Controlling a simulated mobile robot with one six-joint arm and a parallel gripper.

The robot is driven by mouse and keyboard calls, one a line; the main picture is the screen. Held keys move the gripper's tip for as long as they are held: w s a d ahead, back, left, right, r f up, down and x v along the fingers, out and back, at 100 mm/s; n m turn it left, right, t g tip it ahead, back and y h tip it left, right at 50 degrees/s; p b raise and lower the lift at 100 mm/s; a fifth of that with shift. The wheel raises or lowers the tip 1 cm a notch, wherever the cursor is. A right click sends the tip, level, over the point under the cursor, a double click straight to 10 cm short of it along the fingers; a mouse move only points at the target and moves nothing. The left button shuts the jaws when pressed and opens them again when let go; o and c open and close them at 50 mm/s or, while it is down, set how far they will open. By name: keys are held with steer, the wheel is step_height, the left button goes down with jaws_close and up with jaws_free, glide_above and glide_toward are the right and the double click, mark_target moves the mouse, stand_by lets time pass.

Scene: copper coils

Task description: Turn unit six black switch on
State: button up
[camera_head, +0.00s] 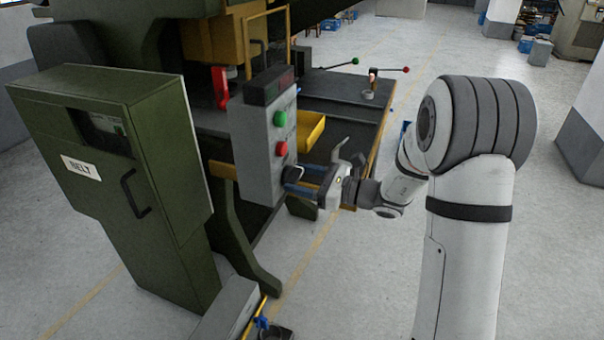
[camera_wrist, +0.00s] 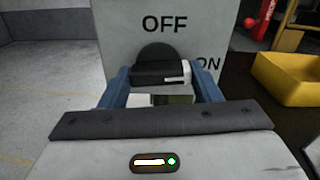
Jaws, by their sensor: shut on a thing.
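The black switch (camera_wrist: 160,70) is on the lower part of a grey control box (camera_head: 262,150). In the wrist view its handle lies roughly level, with a white mark at the right end, close to the "ON" label (camera_wrist: 208,63). The "OFF" label (camera_wrist: 164,24) is above the switch. My gripper (camera_wrist: 158,80) is shut on the switch, with a blue finger on each side of it. In the head view my gripper (camera_head: 297,186) reaches the box from the right, and the switch is mostly hidden. No unit number is readable.
The box also carries a green button (camera_head: 280,118) and a red button (camera_head: 281,149). A green cabinet marked "BELT" (camera_head: 105,190) stands at left. A yellow bin (camera_head: 311,130) sits behind the box, on a dark table (camera_head: 340,100).

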steer(key=shift+m, duration=0.6)
steer(key=shift+p, duration=0.3)
steer(key=o, duration=1)
steer(key=b+v, duration=0.1)
steer(key=v, duration=0.7)
steer(key=shift+b, duration=0.4)
steer(key=shift+a, duration=0.1)
